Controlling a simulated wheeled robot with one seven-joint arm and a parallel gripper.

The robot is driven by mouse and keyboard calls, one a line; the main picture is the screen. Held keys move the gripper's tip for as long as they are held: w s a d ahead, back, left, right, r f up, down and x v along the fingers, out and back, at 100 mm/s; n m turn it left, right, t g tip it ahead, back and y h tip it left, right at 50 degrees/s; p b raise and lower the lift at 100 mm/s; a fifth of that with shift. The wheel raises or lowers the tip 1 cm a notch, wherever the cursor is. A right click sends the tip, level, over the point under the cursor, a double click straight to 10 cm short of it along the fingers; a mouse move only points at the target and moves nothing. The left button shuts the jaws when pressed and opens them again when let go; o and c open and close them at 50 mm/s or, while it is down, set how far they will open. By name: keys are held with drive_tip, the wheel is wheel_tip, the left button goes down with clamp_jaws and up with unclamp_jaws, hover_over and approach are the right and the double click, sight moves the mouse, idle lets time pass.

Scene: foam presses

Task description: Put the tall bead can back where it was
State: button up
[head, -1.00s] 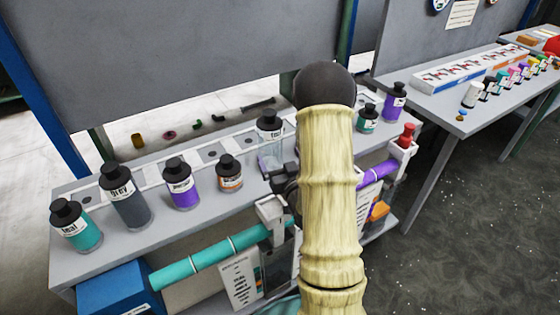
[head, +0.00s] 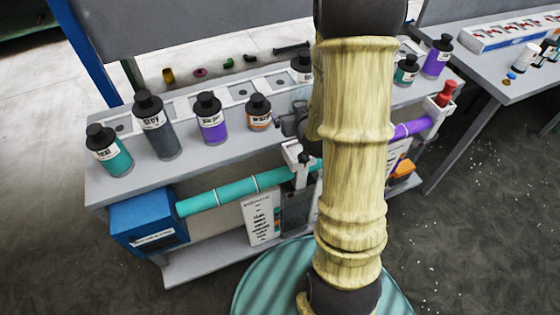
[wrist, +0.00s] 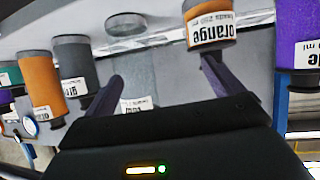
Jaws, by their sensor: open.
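A tall clear-bodied can with a black cap (head: 302,68) stands on the rack top, partly hidden behind my arm. In the wrist view, which is upside down, its pale clear body (wrist: 134,62) appears between my fingers, its label partly cut off. My gripper (wrist: 162,68) is open, with one finger on each side of that can; whether they touch it I cannot tell. The head view mostly hides the gripper behind my arm. The short orange can (head: 259,113) stands just left of the clear can; it also shows in the wrist view (wrist: 208,25), close to one finger.
Teal (head: 112,153), grey (head: 158,135) and purple (head: 212,124) cans stand left along the rack; another teal (head: 405,74) and purple can (head: 437,60) stand right of my arm. A teal pipe (head: 235,190) and blue box (head: 147,222) are below. Neighbouring cans leave narrow side room.

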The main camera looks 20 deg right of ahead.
drive_tip(key=s+a+r+g+y, duration=0.1)
drive_tip(key=s+a+r+g, duration=0.1)
drive_tip(key=s+a+g, duration=0.8)
drive_tip(key=s+a, duration=0.1)
drive_tip(key=s, duration=0.5)
drive_tip(key=shift+s+n+y, duration=0.15)
drive_tip(key=shift+n+y, duration=0.15)
drive_tip(key=shift+n, duration=0.1)
